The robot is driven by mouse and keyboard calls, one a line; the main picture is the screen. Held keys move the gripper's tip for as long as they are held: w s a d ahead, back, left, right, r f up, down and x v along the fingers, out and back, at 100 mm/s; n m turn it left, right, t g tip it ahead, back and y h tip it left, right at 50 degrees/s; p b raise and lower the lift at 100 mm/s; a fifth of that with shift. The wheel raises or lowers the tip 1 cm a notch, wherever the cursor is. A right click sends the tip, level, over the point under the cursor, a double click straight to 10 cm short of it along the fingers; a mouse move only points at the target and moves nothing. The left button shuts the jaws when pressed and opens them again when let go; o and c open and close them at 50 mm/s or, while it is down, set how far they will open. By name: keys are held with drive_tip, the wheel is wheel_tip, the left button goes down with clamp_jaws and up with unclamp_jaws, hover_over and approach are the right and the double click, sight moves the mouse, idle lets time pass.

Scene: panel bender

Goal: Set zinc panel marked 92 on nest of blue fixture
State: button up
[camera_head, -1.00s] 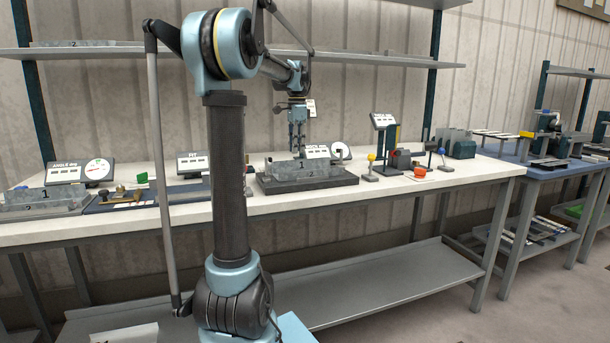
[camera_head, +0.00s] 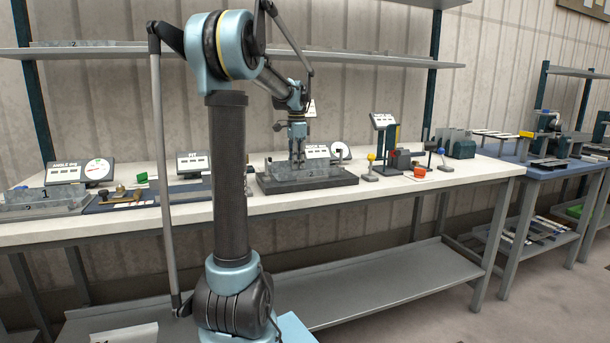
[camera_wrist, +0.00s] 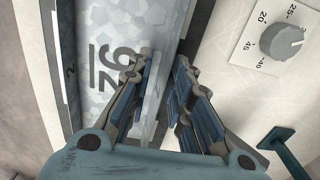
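The zinc panel marked 92 (camera_wrist: 107,40) fills the left of the wrist view, with its underlined number turned sideways. In the head view a zinc panel (camera_head: 285,176) lies on a dark block on the white bench; its number is not readable there. My gripper (camera_wrist: 165,58) is open, its fingers pointing down at the panel's edge strip, one on each side. It also shows low over the dark block in the head view (camera_head: 297,160). I cannot tell if a finger touches the panel. A dark blue plate (camera_head: 145,198) with a brass piece lies left; its nest is not clear.
A gauge display (camera_head: 317,152) and round dial stand behind the block. Another dial (camera_wrist: 285,40) is close right of my fingers. More zinc panels (camera_head: 45,200) lie far left. The bench's front strip is clear.

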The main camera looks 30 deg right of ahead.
clamp_jaws()
drive_tip(key=shift+r, duration=0.1)
drive_tip(key=shift+r, duration=3.7)
